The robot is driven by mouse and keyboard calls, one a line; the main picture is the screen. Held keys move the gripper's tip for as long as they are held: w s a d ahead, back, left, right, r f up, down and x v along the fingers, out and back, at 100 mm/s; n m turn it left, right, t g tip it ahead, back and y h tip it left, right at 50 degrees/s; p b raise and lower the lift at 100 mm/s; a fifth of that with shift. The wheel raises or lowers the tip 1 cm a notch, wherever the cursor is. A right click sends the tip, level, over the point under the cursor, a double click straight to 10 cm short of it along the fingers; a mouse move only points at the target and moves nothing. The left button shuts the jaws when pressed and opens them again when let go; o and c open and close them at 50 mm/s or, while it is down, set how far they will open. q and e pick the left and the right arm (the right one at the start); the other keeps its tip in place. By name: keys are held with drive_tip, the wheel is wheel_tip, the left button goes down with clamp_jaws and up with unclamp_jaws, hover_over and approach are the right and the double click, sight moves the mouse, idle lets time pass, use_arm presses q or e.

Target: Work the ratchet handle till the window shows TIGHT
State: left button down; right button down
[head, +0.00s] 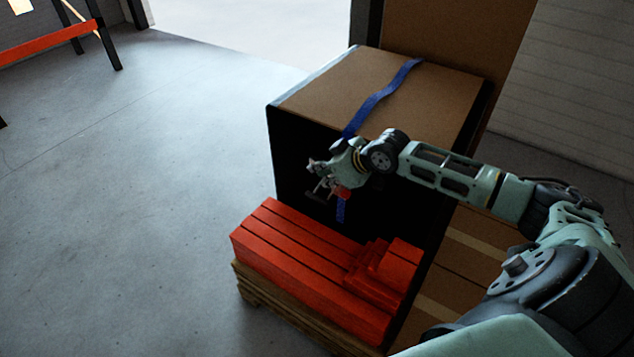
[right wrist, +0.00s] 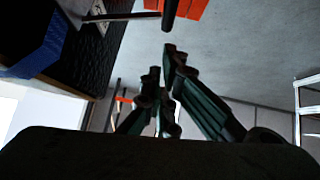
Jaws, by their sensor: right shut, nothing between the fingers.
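A blue strap (head: 385,95) runs over the top of a large box (head: 400,85) and hangs down its dark front; it also shows in the right wrist view (right wrist: 42,50). My right gripper (head: 322,180) is in front of that dark face, beside the strap, covering part of it. In the right wrist view its fingers (right wrist: 165,82) are shut and empty. A dark bar with a thick grip, seemingly the ratchet handle (right wrist: 170,12), is just beyond the fingertips, apart from them in the picture. A small red part (head: 343,193) shows below the gripper. The window's text cannot be read.
Open grey floor (head: 130,200) is at left. A rack with an orange beam (head: 50,42) stands at the far left.

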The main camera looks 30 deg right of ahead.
sight(307, 191)
drive_tip(key=x, duration=0.3)
drive_tip(key=shift+w+a, duration=0.15)
drive_tip(key=shift+w, duration=0.1)
wheel_tip(307, 191, down, 3)
drive_tip(key=shift+r+p, duration=0.15)
drive_tip(key=shift+p, duration=0.4)
drive_tip(key=shift+d+f, duration=0.3)
drive_tip(key=shift+f, duration=0.4)
drive_tip(key=shift+s+a+f+b, duration=0.15)
drive_tip(key=shift+f+b, duration=0.45)
drive_tip(key=shift+f, duration=0.3)
drive_tip(key=shift+r, duration=0.2)
